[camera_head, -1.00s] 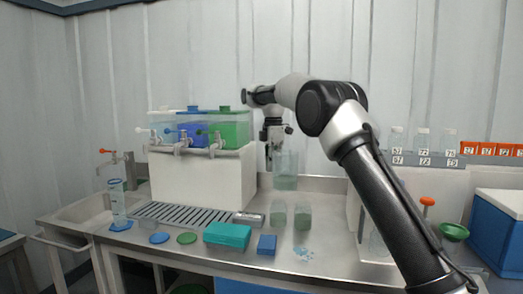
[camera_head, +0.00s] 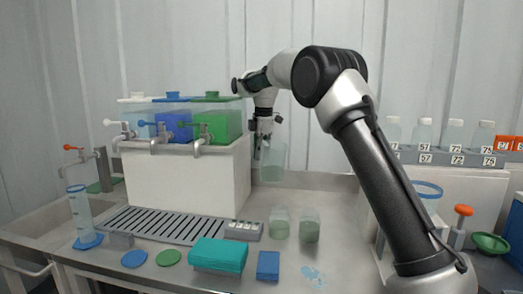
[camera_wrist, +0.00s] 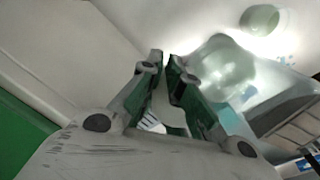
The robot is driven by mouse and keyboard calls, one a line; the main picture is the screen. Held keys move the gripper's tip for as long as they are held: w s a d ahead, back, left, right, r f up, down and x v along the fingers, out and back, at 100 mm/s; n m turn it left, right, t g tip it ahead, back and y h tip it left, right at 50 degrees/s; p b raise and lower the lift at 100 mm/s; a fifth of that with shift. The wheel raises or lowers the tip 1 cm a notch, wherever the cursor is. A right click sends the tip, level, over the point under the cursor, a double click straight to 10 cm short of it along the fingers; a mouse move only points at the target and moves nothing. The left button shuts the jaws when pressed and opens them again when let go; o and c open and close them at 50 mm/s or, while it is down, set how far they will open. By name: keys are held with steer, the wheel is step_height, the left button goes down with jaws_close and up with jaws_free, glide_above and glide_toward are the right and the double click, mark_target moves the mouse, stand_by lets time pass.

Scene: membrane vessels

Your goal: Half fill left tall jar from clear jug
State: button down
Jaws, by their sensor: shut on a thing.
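My gripper (camera_head: 259,150) is shut on the clear jug (camera_head: 273,162), seemingly at its left side, and holds it upright above the bench. The jug has a pale greenish tint; its liquid level is unclear. In the wrist view the fingers (camera_wrist: 165,75) close at the jug's edge, and its clear body (camera_wrist: 220,68) lies to their right. The left tall jar (camera_head: 279,222) and the right one (camera_head: 309,226) stand on the bench below the jug, slightly apart. Both look greenish and translucent; I cannot tell their contents. A round jar top (camera_wrist: 260,18) shows in the wrist view.
A white block (camera_head: 190,180) with tapped tanks (camera_head: 212,124) stands left of the jug. A teal box (camera_head: 218,256), a blue block (camera_head: 268,265) and a grey device (camera_head: 243,230) lie in front. A measuring cylinder (camera_head: 80,212) stands far left. A bottle rack (camera_head: 450,158) is at right.

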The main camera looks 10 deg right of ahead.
steer(key=shift+w+a+f+t+y, duration=0.1)
steer(key=shift+w+f+t+y, duration=0.05)
steer(key=shift+f+t, duration=0.45)
steer(key=shift+w+f+t+y, duration=0.1)
steer(key=shift+f+t+y, duration=0.05)
steer(key=shift+f+t, duration=0.4)
steer(key=t, duration=0.1)
steer(key=f+t, duration=0.1)
steer(key=t, duration=0.1)
steer(key=shift+s+y, duration=0.1)
steer(key=shift+y, duration=0.3)
steer(key=t, duration=0.2)
steer(key=s+t+y, duration=0.1)
steer(key=t, duration=0.1)
steer(key=shift+s+f, duration=0.2)
steer(key=shift+s+d+t, duration=0.1)
steer(key=shift+d+t, duration=0.1)
steer(key=shift+t, duration=0.05)
steer(key=shift+s+d+r+t+y, duration=0.1)
steer(key=shift+s+t+y, duration=0.15)
steer(key=shift+t+y, duration=0.05)
steer(key=shift+s+d+r+t, duration=0.1)
steer(key=shift+s+t, duration=0.15)
steer(key=shift+t, duration=0.15)
steer(key=shift+s+d+r+t, duration=0.15)
steer(key=shift+s+t, duration=0.35)
